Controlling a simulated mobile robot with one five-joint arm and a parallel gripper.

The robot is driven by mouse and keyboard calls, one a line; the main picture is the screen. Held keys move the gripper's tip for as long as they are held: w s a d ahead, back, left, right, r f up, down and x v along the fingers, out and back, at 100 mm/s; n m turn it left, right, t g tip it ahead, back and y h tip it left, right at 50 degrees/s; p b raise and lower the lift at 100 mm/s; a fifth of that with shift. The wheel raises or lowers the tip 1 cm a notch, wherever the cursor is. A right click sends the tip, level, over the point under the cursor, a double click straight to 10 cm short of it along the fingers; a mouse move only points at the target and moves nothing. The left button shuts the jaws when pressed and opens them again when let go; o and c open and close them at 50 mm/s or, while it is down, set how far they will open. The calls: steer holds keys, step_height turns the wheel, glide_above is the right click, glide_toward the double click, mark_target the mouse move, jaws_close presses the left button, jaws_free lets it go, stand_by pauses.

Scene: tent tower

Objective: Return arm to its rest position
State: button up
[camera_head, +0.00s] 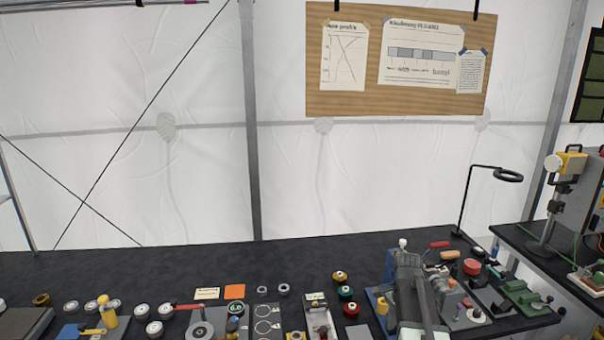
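No gripper of mine can be made out in this view, so its opening and its rest position are not shown. A grey elongated shape (409,285) rises from the bottom edge right of centre, among the tools on the black bench (290,262). I cannot tell whether it is part of my arm or a bench device.
The bench front is crowded with several small discs, spools such as a yellow-topped one (339,277), an orange square (234,291) and green-based tools (527,298). A black lamp (466,200) stands at right. A corkboard (345,102) hangs behind. The bench's back strip is clear.

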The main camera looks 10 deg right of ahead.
steer(key=s+a+n, duration=0.3)
steer(key=a+n, duration=0.5)
steer(key=a, duration=0.3)
steer(key=s+a+n, duration=0.4)
steer(key=a+n, duration=0.4)
steer(key=a, duration=0.3)
steer(key=shift+s+a+f+b, duration=0.15)
steer(key=shift+s+f+b, duration=0.15)
steer(key=shift+f, duration=0.1)
